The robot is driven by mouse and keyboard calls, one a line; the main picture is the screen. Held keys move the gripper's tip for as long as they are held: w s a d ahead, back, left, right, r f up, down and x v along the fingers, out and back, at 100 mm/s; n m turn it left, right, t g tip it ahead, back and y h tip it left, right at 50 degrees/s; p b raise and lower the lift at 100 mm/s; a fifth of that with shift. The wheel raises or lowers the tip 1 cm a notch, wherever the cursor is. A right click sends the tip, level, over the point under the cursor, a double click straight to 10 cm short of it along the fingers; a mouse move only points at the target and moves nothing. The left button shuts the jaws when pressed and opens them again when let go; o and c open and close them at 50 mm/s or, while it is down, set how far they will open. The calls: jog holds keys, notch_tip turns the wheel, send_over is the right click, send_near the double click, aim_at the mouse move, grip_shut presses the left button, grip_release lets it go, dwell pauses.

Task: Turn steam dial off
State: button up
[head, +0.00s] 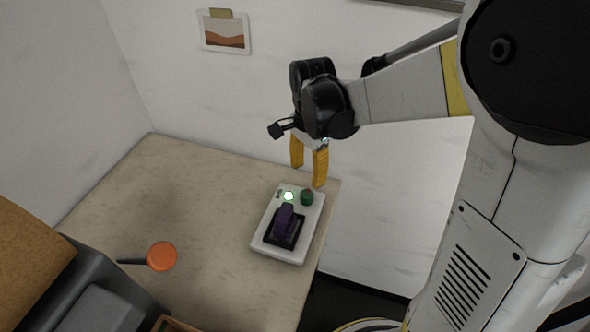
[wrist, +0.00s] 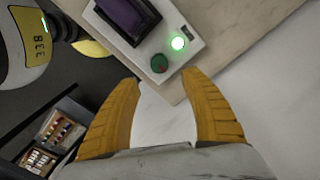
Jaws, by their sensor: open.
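A white control box (head: 264,240) lies on the table near its right edge. On it are a green dial (head: 307,197), a lit green light (head: 289,196) and a purple rocker or lever (head: 285,219) in a black frame. My gripper (head: 308,177) has yellow fingers pointing down, just beyond the box's far end and close to the dial. In the wrist view the fingers (wrist: 163,92) are spread apart with nothing between them. The green dial (wrist: 159,63), with a small red mark, sits just past the fingertips, not touched. The light (wrist: 178,43) glows beside it.
The beige table (head: 190,200) is mostly clear left of the box. An orange round-headed object (head: 161,256) with a dark handle lies at front left. Dark grey equipment (head: 95,290) fills the lower left corner. A wall stands behind the table.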

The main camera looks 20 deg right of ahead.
aim_at(307, 194)
notch_tip(307, 194, down, 10)
jog(key=b, duration=0.3)
jog(key=shift+s, duration=0.1)
grip_shut()
